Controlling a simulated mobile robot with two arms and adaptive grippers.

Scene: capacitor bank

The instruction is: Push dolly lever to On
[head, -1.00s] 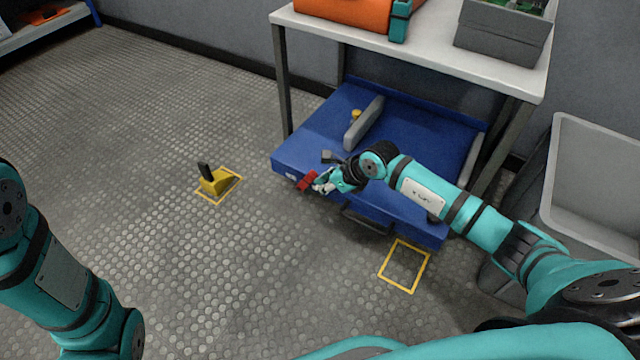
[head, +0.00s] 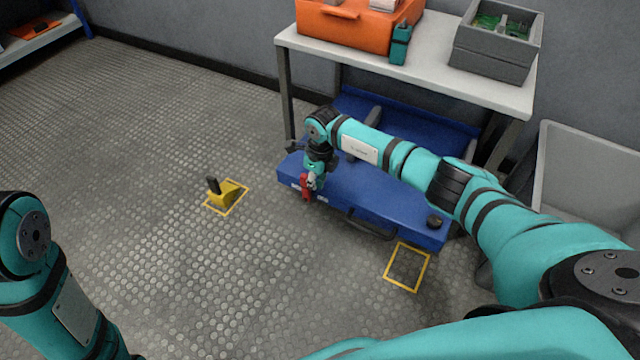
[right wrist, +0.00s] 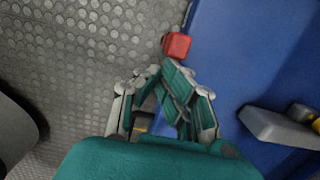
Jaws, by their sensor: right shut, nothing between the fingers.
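The blue dolly (head: 375,198) sits under the table, with a red lever (head: 305,188) at the left part of its front edge. In the head view the lever looks near upright. My right gripper (head: 312,181) is shut and empty, right beside the lever and partly over it. In the right wrist view the red lever end (right wrist: 176,45) is just beyond my closed fingertips (right wrist: 164,68); I cannot tell whether they touch. The On and Off marks are not readable. Of my left arm only links show; its gripper is out of view.
A yellow wedge with a black handle (head: 228,192) stands in a floor square at left. An empty yellow square (head: 408,267) is in front of the dolly. The table (head: 440,78) overhangs the dolly. A grey bin (head: 585,170) stands right. The middle floor is clear.

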